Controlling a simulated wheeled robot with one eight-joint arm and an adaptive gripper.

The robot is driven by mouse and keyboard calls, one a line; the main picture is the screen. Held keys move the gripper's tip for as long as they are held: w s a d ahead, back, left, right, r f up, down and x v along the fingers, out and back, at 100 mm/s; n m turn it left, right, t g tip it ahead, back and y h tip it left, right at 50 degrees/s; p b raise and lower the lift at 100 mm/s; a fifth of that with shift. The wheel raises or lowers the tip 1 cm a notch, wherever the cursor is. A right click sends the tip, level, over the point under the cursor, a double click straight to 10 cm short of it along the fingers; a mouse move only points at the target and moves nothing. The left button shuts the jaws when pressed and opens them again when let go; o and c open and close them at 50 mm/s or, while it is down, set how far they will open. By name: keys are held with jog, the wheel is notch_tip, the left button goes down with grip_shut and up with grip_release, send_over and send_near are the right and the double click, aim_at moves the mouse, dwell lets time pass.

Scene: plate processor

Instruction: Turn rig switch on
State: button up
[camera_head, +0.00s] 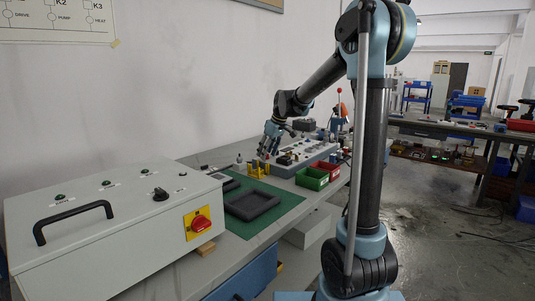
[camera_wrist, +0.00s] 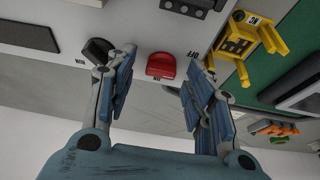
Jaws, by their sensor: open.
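A red rotary switch (camera_wrist: 161,66) sits on a light grey panel in the wrist view, with the marks ON and OFF beside it. Which mark it points to is hard to tell. My gripper (camera_wrist: 164,60) is open, with one finger on each side of the red switch; I cannot tell whether either finger touches it. In the head view my gripper (camera_head: 270,142) is at the grey control box (camera_head: 314,155) on the bench. The red switch cannot be made out there. A black knob (camera_wrist: 97,50) marked RUN lies just beside the left finger.
A yellow fixture (camera_wrist: 236,50) stands close to the right finger. A green mat (camera_head: 280,207) with dark trays, a green bin (camera_head: 312,178) and a red bin (camera_head: 328,170) lie nearby. A white cabinet (camera_head: 110,235) with another red switch (camera_head: 200,223) fills the front left.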

jog(key=c, duration=1.1)
jog(key=shift+o, duration=0.2)
jog(key=shift+m, duration=0.3)
jog(key=m, duration=0.1)
jog(key=m+t+h, duration=0.1)
jog(key=m, duration=0.1)
jog(key=shift+s+a+m, duration=0.15)
jog(key=shift+m, duration=0.15)
jog(key=m, duration=0.2)
jog(key=m+h, duration=0.1)
jog(key=m, duration=0.1)
jog(key=shift+a+t+h, duration=0.2)
jog(key=shift+t+h, duration=0.1)
jog(key=shift+t, duration=0.1)
jog(key=m+h, duration=0.1)
jog(key=m, duration=0.1)
jog(key=m+h, duration=0.1)
jog(key=m, duration=0.2)
jog(key=shift+a, duration=0.2)
jog(key=m, duration=0.2)
jog(key=m+g+h, duration=0.1)
jog(key=m, duration=0.1)
jog(key=shift+a+m+h, duration=0.15)
jog(key=shift+m+h, duration=0.15)
